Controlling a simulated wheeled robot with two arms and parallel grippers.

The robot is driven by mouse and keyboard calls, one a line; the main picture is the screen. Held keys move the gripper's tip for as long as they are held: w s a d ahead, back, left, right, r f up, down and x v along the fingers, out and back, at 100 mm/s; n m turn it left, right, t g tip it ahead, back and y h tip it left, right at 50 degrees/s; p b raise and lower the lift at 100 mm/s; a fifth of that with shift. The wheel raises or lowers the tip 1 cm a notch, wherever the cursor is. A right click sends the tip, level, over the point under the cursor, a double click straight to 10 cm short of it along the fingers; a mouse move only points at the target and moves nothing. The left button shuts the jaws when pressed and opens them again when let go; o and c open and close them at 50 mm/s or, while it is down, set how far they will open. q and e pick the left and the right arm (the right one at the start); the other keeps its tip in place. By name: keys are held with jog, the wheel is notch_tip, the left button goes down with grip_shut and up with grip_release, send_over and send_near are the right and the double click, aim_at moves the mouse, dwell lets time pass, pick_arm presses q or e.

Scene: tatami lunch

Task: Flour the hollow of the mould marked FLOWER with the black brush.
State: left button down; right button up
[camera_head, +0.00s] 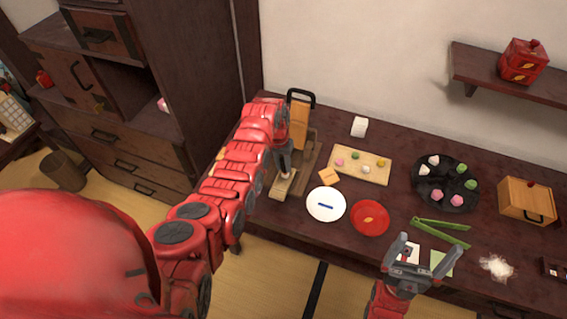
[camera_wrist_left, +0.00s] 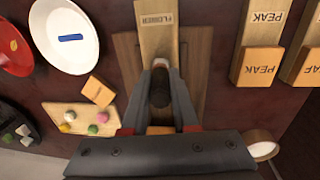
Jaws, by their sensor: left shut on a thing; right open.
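The FLOWER mould (camera_wrist_left: 157,35) is a pale wooden block on a brown wooden base, with its label at the far end in the left wrist view. In the head view the mould (camera_head: 283,188) lies at the table's left part. My left gripper (camera_wrist_left: 160,80) is shut on the black brush (camera_wrist_left: 160,94), which is over the mould; its dark handle points toward the camera. The brush's pale tip is largely hidden, so I cannot tell whether it touches the mould. The hollow is hidden behind the brush and fingers. My right gripper (camera_head: 421,254) is open and empty over the table's front edge.
A small wooden block (camera_head: 329,176), white plate (camera_head: 320,214), red plate (camera_head: 370,226) and sweets board (camera_head: 375,175) stand right of the mould. Green tongs (camera_head: 440,241) and white powder (camera_head: 496,267) lie further right.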

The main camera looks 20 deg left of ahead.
pick_arm(q)
jog(key=shift+w, duration=0.1)
jog(key=shift+w+b, duration=0.15)
jog(key=shift+b, duration=0.2)
jog(key=shift+r+p, duration=0.85)
jog(key=shift+r, duration=0.8)
jog(key=shift+r+p, duration=0.7)
jog(key=shift+r, duration=1.7)
